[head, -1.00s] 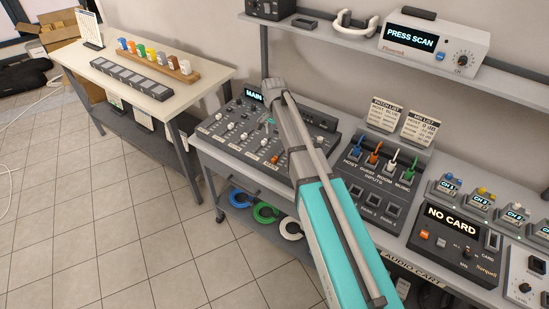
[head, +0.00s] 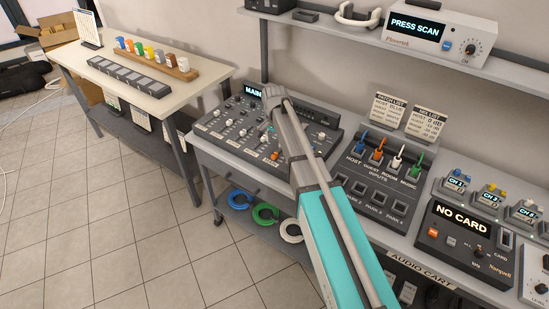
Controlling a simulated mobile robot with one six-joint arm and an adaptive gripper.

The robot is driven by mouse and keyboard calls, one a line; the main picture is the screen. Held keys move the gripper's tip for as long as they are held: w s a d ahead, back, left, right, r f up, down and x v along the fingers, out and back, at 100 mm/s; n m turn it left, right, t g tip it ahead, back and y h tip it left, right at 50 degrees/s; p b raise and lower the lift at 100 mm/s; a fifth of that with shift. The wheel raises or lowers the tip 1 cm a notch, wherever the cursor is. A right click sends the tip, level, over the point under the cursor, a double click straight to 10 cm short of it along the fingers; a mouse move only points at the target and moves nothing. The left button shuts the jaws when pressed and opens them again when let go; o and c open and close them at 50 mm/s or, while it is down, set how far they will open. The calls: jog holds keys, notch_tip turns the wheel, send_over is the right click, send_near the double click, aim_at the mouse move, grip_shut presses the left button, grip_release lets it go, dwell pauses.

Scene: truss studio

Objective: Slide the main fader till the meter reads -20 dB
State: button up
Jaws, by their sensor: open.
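The dark mixer (head: 237,130) stands on the left part of the cart, with several pale fader caps. An orange cap (head: 275,156) sits at the front right of its fader rows; it looks like the main fader, but its label is too small to read. A lit display (head: 253,90) at the mixer's back reads MAIN; no dB value can be read, and my wrist covers its right side. My gripper (head: 268,127) is over the mixer's middle, behind the orange cap and apart from it in the picture. It is open; its fingers are mostly hidden by my wrist.
A patch box (head: 378,188) with coloured plugs and a NO CARD unit (head: 458,240) stand to the right. A shelf (head: 400,47) with a PRESS SCAN box (head: 427,32) hangs above. My forearm crosses the cart's front edge. A side table (head: 120,95) is at left.

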aim_at(275, 154)
jog(key=shift+f+b, duration=3.3)
jog(key=shift+f, duration=0.25)
grip_shut()
